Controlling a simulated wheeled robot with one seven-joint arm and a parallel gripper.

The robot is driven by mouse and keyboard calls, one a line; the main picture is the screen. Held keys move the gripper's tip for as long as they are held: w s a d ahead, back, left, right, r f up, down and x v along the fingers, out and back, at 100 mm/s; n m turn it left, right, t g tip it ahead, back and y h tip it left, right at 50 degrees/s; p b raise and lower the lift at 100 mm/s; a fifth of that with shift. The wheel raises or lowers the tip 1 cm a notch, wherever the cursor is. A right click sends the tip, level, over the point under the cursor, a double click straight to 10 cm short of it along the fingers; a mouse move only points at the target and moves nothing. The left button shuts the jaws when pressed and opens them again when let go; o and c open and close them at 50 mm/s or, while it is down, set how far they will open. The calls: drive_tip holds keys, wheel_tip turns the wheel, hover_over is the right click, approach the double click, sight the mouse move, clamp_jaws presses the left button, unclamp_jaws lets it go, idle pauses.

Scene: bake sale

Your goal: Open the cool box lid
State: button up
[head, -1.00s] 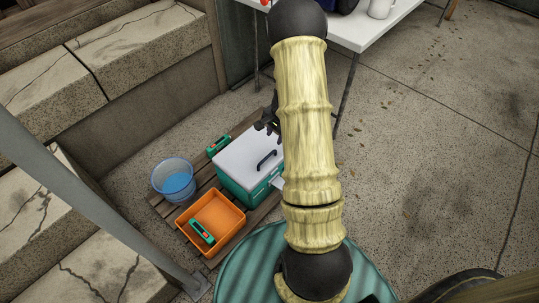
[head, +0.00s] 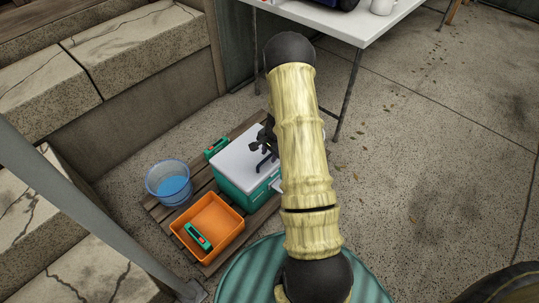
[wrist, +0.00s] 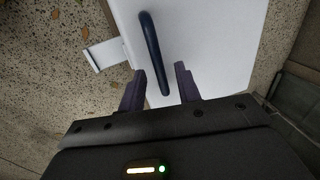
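The cool box (head: 236,194) is teal with a white lid (head: 236,158), which lies shut on it. It stands on a wooden pallet on the ground. A dark handle bar (wrist: 153,50) arches over the lid in the wrist view. My gripper (wrist: 160,82) is open above the lid, its two dark fingers apart. The near end of the handle lies between the fingertips in the picture; I cannot tell whether they touch it. In the head view my gripper (head: 262,145) is over the lid, partly hidden by my arm. A light latch-like tab (wrist: 104,55) sticks out from the box's side.
An orange crate (head: 232,236) with a green-and-red item (head: 197,236) stands in front of the box. A clear bucket with blue contents (head: 172,186) is at left. Another green item (head: 215,148) lies behind. A white table (head: 345,22) stands at the back.

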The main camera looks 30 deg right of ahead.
clamp_jaws()
drive_tip(key=shift+r+p, duration=0.25)
drive_tip(key=shift+p, duration=0.15)
